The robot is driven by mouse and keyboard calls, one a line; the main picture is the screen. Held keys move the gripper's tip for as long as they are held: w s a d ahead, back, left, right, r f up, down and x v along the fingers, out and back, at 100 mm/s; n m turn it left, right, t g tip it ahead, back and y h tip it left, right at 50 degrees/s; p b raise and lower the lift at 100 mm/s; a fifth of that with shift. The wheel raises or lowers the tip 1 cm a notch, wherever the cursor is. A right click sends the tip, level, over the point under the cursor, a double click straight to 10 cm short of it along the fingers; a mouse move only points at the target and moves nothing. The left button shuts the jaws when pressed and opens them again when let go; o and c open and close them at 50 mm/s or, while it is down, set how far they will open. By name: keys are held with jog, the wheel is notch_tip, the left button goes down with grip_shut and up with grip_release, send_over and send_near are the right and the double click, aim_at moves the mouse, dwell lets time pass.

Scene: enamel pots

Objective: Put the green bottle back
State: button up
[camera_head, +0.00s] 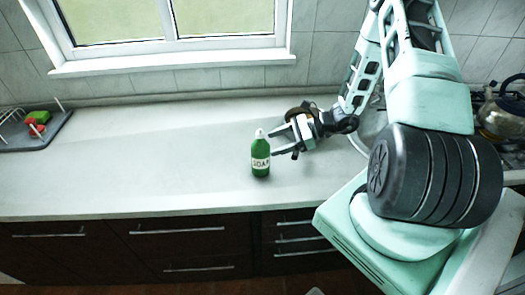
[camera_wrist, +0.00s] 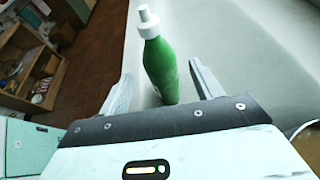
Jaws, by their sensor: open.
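The green bottle (camera_head: 260,158) has a white cap and a white label reading SOAP. It stands upright on the worktop (camera_head: 150,165), toward its front edge. My gripper (camera_head: 272,143) is open just to the right of the bottle, its fingers pointing left toward it. In the wrist view the bottle (camera_wrist: 160,62) shows between the two spread fingers of my gripper (camera_wrist: 160,85), with gaps on both sides.
A dark tray (camera_head: 60,135) with a rack, a red and a green item lies at the far left. A kettle (camera_head: 503,115) stands at the far right, and a sink rim shows behind my arm. The worktop left of the bottle is clear. A window is behind.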

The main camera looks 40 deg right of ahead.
jog(key=shift+b+v, duration=0.45)
jog(key=shift+v, duration=1.8)
jog(key=shift+a, duration=0.1)
jog(key=s+a+r+n+g+h, duration=0.3)
jog(key=a+r+n+h, duration=0.4)
jog(key=n, duration=0.5)
jog(key=s+a+r+n+g+h, duration=0.2)
jog(key=a+r+n+h, duration=0.3)
jog(key=r+n, duration=0.55)
jog(key=s+a+f+n+g+b, duration=0.1)
jog(key=s+a+n, duration=0.4)
jog(key=a, duration=0.5)
jog(key=s+a+f+n+g+y+b, duration=0.1)
jog(key=s+a+f+n+b, duration=0.3)
jog(key=s+a, duration=0.4)
jog(key=shift+s+a+n+g+b, duration=0.3)
jog(key=shift+a+n, duration=0.25)
jog(key=shift+a, duration=0.35)
